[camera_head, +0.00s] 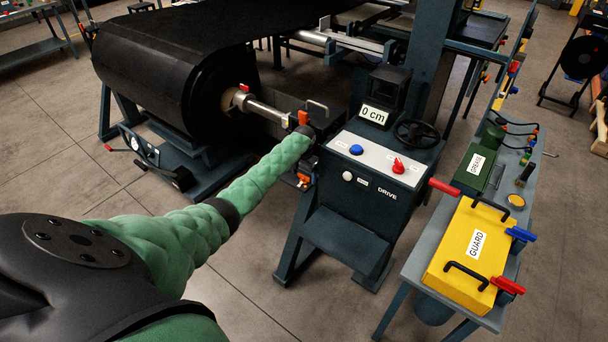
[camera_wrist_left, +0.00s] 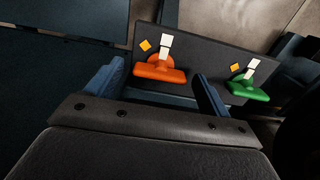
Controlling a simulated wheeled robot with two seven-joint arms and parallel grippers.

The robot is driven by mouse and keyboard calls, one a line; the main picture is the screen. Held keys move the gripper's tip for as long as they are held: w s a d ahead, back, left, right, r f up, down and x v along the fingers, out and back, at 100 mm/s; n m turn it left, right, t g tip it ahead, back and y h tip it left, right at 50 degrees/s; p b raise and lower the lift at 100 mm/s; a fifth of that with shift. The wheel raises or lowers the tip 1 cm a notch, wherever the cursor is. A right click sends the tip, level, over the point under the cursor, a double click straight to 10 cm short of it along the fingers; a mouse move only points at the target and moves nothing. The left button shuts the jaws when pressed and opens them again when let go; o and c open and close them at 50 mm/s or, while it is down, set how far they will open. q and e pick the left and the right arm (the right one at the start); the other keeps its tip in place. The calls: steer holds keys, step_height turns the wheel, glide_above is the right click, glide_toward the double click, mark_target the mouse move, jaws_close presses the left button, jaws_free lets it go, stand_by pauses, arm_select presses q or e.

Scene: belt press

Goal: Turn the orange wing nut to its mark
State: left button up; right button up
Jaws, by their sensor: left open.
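The orange wing nut (camera_wrist_left: 160,71) sits on a dark plate (camera_wrist_left: 205,62) in the left wrist view, its wings lying roughly crosswise. A white patch on its upper side is close to in line with another white patch (camera_wrist_left: 166,40) on the plate; I cannot tell if they line up exactly. My left gripper (camera_wrist_left: 159,69) is open, with one blue finger on each side of the orange nut. Contact with the nut is not visible. In the head view my left arm reaches the press's front left, and its wrist largely hides this spot. My right gripper is out of view.
A green wing nut (camera_wrist_left: 246,88) is on the same plate to the right, close to the right finger. The drive console (camera_head: 380,165) reads 0 cm and stands right of my arm. A black roll (camera_head: 180,85) is behind. A yellow guard (camera_head: 470,245) lies on the right bench.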

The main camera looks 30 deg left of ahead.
arm_select(q)
steer(key=shift+r, duration=0.15)
step_height(320, 180, up, 6)
steer(key=shift+f+b, duration=0.15)
steer(key=shift+b, duration=0.95)
steer(key=shift+r, duration=0.85)
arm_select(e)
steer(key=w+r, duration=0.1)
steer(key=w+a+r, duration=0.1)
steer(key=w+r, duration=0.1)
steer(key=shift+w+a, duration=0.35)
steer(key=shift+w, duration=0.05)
